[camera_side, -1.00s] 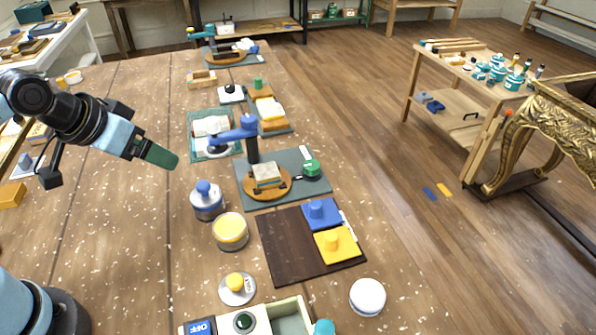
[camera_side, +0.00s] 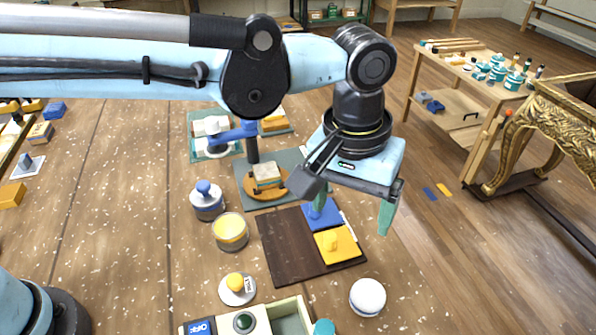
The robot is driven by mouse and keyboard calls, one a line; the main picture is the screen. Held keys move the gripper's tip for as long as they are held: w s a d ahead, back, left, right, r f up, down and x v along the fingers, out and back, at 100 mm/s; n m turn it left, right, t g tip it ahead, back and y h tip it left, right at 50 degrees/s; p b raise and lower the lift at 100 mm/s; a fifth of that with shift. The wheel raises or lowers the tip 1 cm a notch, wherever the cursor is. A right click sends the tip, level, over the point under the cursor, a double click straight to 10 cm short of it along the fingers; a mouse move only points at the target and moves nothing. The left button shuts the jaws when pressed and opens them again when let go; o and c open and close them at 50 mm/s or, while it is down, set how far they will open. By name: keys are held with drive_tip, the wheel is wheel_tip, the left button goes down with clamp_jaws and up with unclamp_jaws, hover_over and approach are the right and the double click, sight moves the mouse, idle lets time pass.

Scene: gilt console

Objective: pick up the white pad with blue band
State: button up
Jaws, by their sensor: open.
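A round white pad (camera_side: 367,296) lies flat on the wooden table at the bottom right in the side view. Nothing shows between the fingers.
The dark board (camera_side: 282,250) carries a blue block (camera_side: 325,216) and a yellow block (camera_side: 337,244) left of and behind the pad. A box with a green button (camera_side: 243,322) stands in front. A yellow-topped jar (camera_side: 230,231) and a blue-knobbed pot (camera_side: 207,201) stand left.

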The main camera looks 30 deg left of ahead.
hover_over(369, 293)
wheel_tip(369, 293, down, 2)
drive_tip(key=shift+g+y, duration=0.3)
drive_tip(key=shift+y, duration=0.1)
wheel_tip(369, 293, down, 12)
drive_tip(key=shift+f, duration=0.25)
drive_tip(key=c, duration=1.1)
wheel_tip(369, 293, up, 10)
drive_tip(key=shift+r, duration=0.1)
